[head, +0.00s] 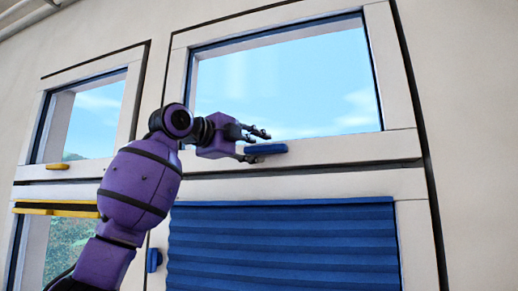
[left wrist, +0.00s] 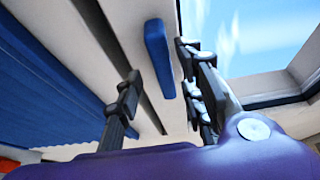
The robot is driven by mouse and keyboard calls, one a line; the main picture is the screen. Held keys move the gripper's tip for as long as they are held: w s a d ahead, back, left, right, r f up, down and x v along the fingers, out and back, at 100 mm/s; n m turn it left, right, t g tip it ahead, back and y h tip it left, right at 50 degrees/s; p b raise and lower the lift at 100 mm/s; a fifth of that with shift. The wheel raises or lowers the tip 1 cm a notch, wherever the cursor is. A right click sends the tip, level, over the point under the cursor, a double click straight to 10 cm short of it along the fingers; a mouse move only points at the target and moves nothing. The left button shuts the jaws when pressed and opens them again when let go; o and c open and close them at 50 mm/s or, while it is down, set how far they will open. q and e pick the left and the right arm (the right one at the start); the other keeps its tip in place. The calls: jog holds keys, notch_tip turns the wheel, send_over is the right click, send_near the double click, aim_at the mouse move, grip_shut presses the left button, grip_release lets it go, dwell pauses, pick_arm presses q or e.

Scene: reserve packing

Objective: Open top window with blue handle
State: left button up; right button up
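The top window (head: 285,85) on the right has a white frame and looks flush with the wall. Its blue handle (head: 265,149) is a short horizontal bar on the frame's lower rail. My left gripper (head: 257,146) comes from the left and is open at the handle's left end, one finger side above and one below. In the left wrist view the blue handle (left wrist: 158,58) shows between the spread fingers (left wrist: 160,80), with a visible gap on both sides. Whether the fingertips touch it cannot be told. My right gripper is not in view.
A blue pleated shade (head: 285,245) covers the lower right window, with a blue side handle (head: 153,260) on its left. A left upper window has a yellow handle (head: 57,166). A yellow bar (head: 55,208) tops the lower left window. The wall to the right is bare.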

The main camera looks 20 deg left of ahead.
pick_arm(q)
jog(key=shift+w+d+r, duration=0.15)
jog(key=shift+w+d, duration=0.1)
jog(key=shift+w, duration=0.25)
jog(key=shift+d+r, duration=0.1)
jog(key=shift+d, duration=0.15)
jog(key=shift+w+a, duration=0.1)
jog(key=shift+w, duration=0.1)
jog(key=c, duration=0.4)
grip_shut()
